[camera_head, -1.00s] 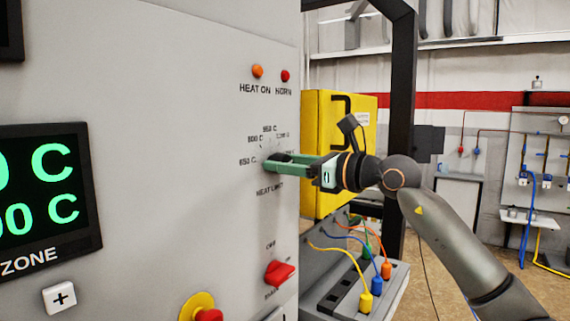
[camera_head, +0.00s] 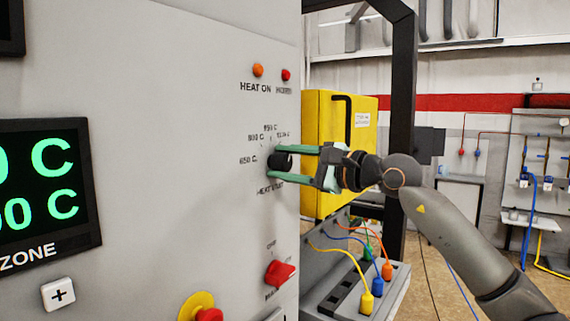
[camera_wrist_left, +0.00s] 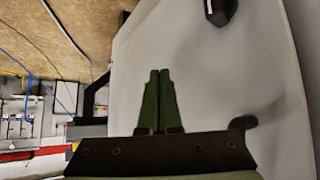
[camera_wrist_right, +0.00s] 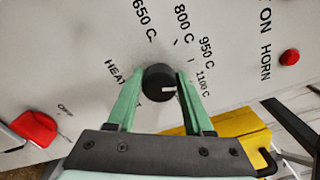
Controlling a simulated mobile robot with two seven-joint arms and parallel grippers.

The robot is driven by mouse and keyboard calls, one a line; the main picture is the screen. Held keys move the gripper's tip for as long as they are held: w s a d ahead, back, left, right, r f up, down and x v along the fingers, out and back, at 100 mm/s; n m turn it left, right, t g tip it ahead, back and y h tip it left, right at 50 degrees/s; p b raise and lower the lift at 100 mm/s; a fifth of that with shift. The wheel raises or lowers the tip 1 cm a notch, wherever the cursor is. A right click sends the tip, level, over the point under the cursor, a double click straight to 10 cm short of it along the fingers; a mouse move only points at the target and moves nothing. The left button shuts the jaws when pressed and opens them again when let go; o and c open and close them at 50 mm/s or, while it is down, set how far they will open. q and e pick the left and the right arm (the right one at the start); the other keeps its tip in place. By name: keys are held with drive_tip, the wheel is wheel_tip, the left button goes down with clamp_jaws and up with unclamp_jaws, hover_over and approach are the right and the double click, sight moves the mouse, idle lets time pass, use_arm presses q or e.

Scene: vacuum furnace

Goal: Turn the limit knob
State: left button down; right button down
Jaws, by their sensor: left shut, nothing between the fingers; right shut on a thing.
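The limit knob (camera_head: 281,161) is a round black knob on the grey furnace panel, with temperature labels around it. My right gripper (camera_head: 283,162) is shut on it, one green finger above and one below in the head view. In the right wrist view the knob (camera_wrist_right: 159,84) sits between the two fingers (camera_wrist_right: 160,88). A short white mark on its face points toward the 1100 C label. My left gripper (camera_wrist_left: 159,75) shows only in the left wrist view, shut and empty in front of a pale surface.
A red switch (camera_head: 279,273) and a yellow-ringed red button (camera_head: 205,310) are lower on the panel. Two small lamps (camera_head: 257,70) are above the knob. A yellow cabinet (camera_head: 335,190) stands behind my right gripper. Coloured cables plug into a block (camera_head: 345,287) below.

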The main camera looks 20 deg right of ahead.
drive_tip(key=shift+n, duration=1.6)
drive_tip(key=shift+c, duration=1.5)
unclamp_jaws()
drive_tip(key=b+v, duration=0.3)
drive_tip(key=v, duration=0.9)
drive_tip(key=shift+s+d+b, duration=0.2)
drive_tip(key=shift+b, duration=0.2)
